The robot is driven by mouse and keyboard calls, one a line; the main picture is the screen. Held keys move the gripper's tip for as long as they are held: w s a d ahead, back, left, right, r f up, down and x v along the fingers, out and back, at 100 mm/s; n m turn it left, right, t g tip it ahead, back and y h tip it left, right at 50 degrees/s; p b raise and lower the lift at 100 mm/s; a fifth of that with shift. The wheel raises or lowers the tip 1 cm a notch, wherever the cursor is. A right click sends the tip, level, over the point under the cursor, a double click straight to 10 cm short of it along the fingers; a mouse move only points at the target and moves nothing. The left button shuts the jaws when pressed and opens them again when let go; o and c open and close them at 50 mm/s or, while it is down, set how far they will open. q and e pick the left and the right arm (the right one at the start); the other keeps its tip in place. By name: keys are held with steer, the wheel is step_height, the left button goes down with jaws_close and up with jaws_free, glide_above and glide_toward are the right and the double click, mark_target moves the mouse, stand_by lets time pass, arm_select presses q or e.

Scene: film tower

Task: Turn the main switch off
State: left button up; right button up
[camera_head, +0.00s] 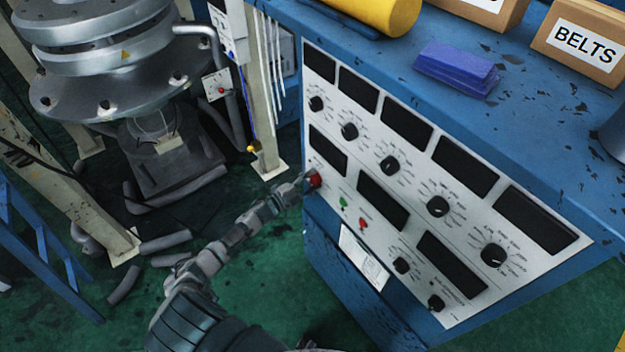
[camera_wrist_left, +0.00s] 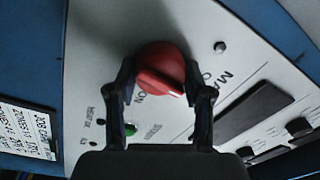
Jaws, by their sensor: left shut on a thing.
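The red main switch (camera_head: 315,180) is a round knob at the left edge of the white control panel (camera_head: 400,250). My left gripper (camera_head: 305,182) is at the knob, its arm coming up from the bottom. In the left wrist view, the red knob (camera_wrist_left: 162,70) sits between the two dark fingers of my left gripper (camera_wrist_left: 163,92), which is shut on it. A white mark shows on the knob's ridge, toward the lower right. Lettering reading "MA" and "ON" shows beside it; the rest is partly hidden. My right gripper is not in view.
The panel also carries several black knobs (camera_head: 438,206), dark displays (camera_head: 383,200), a green button (camera_head: 343,203) and a small red button (camera_head: 362,223). A paper label (camera_head: 363,258) hangs below. A blue stack (camera_head: 456,70) and a BELTS box (camera_head: 582,42) lie on the cabinet top.

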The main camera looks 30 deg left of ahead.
arm_select(q)
steer(key=shift+a+n, duration=0.25)
steer(key=shift+n, duration=0.65)
steer(key=shift+f, duration=0.15)
steer(key=o, duration=1.2)
steer(key=shift+c, duration=0.2)
steer(key=shift+a+f, duration=0.1)
steer(key=shift+a, duration=0.05)
steer(key=v, duration=1.2)
steer(key=shift+w, duration=0.1)
